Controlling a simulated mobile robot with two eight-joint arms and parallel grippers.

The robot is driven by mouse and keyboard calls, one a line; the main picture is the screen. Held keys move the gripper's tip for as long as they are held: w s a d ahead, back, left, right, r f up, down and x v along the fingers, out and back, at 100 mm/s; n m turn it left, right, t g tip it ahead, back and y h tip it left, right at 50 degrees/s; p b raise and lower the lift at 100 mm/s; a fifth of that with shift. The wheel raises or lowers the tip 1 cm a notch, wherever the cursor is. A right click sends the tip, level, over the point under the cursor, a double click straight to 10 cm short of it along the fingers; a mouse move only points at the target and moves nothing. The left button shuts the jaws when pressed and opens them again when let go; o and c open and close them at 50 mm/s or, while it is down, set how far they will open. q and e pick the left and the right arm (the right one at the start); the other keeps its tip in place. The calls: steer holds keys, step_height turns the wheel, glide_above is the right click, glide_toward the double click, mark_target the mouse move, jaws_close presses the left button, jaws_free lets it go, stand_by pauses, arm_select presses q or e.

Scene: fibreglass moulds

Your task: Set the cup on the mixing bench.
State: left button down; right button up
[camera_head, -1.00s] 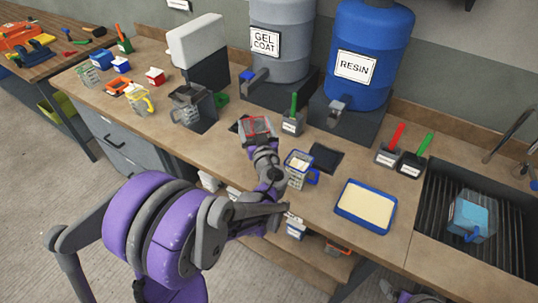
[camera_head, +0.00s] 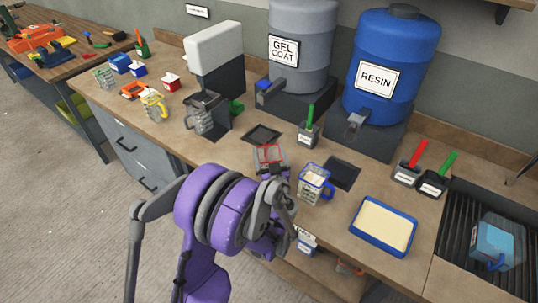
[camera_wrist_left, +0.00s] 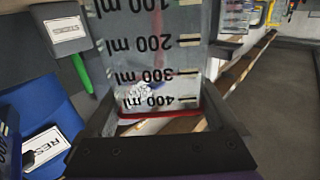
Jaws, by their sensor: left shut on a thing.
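A clear measuring cup with a red rim (camera_head: 270,154) is held by my left gripper (camera_head: 272,170) at the front part of the mixing bench (camera_head: 222,153). In the left wrist view the cup (camera_wrist_left: 150,50) fills the middle between the fingers (camera_wrist_left: 158,112), its ml marks upside down and its red rim nearest the camera. Whether its base touches the bench I cannot tell. My arm hides part of the bench front. My right gripper is out of view.
A blue-handled cup (camera_head: 312,184) stands close to the right of the held cup. Dark mats (camera_head: 263,134) lie behind and right (camera_head: 341,173). A blue tray (camera_head: 358,232), brush holder (camera_head: 308,133), gel coat drum (camera_head: 303,60) and resin drum (camera_head: 390,50) are nearby.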

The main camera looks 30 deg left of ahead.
arm_select(q)
steer(key=shift+s, duration=0.15)
steer(key=shift+f, duration=0.1)
steer(key=shift+f, duration=0.15)
jaws_free()
